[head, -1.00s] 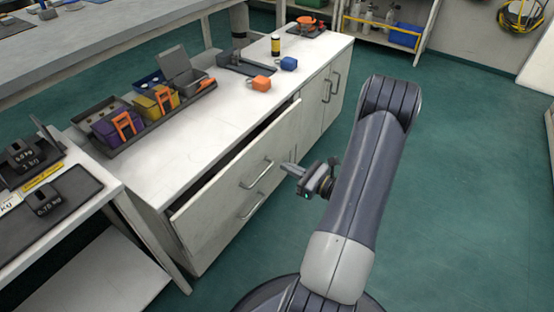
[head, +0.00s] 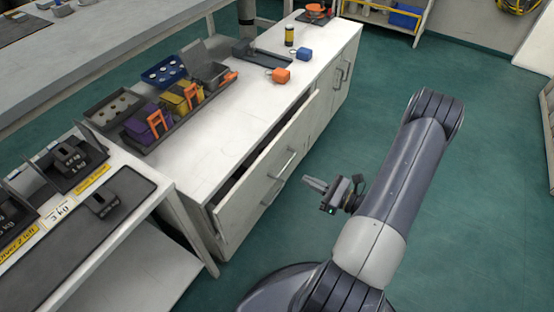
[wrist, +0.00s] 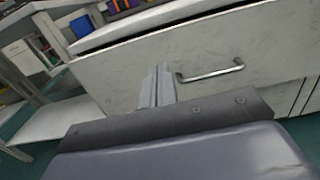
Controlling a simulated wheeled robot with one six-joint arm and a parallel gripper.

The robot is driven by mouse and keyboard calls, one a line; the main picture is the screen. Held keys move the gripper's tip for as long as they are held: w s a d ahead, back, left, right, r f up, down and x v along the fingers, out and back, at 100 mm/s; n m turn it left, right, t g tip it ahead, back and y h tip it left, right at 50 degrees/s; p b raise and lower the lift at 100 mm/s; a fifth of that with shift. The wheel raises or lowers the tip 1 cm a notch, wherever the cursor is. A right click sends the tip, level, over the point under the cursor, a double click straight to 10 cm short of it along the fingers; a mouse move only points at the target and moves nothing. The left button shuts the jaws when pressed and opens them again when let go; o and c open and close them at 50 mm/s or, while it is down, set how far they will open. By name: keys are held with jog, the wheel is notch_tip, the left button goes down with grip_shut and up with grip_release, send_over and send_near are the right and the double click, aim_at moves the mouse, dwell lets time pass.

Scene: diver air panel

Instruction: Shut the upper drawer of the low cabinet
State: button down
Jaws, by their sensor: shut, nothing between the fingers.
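The low cabinet (head: 235,133) has a white top. Its upper drawer (head: 250,185) stands partly open, with a dark gap between its front and the cabinet top. The drawer's bar handle (head: 283,165) is on its pale front. My gripper (head: 308,182) is outside the drawer, a little right of the handle, with its fingers pointing toward the front. In the wrist view the shut, empty fingers (wrist: 158,85) point at the drawer front (wrist: 130,70), left of a handle (wrist: 210,74). I cannot tell whether the fingertips touch the front.
A bench with weights (head: 100,200) stands at the left. Green floor (head: 385,95) is free right of the cabinet.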

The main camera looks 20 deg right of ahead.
aim_at(264, 159)
jog(key=b+x, duration=0.2)
jog(key=x, duration=1.1)
jog(key=shift+w+a, duration=0.15)
jog(key=shift+w, duration=0.1)
jog(key=b+x, duration=0.1)
jog(key=x, duration=0.3)
jog(key=shift+w+a, duration=0.25)
jog(key=shift+w+r, duration=0.15)
